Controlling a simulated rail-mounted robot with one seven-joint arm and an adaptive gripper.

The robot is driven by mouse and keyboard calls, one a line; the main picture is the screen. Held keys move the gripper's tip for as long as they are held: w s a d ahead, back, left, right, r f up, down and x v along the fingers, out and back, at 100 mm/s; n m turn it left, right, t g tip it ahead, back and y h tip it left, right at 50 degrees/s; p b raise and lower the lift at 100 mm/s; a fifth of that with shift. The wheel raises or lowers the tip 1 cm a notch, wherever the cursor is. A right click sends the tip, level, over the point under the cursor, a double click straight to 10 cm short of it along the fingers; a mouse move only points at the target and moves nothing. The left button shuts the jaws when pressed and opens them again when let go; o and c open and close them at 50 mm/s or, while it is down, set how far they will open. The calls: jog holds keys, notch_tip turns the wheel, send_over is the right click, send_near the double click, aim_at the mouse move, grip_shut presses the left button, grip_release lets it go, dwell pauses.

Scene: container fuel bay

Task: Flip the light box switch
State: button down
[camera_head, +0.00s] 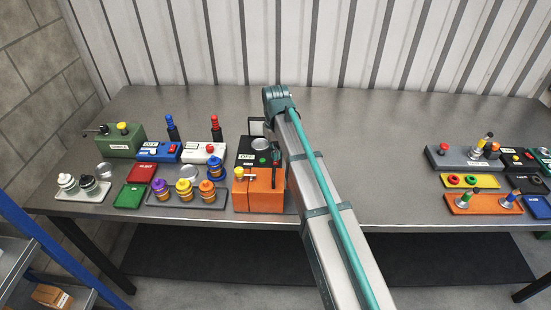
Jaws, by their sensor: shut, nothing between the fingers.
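No box in the head view has a label that I can read as light box. I cannot make out my gripper's fingers.
Left of the box are a tray of colored knobs (186,200), a green box (121,140), blue and white switch boxes, and two joysticks behind. More control boxes (470,157) stand at the right. The metal table (370,150) is clear between my arm and them. A corrugated wall is behind.

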aim_at(276, 163)
jog(key=shift+r+p, duration=1.45)
jog(key=shift+r, duration=1)
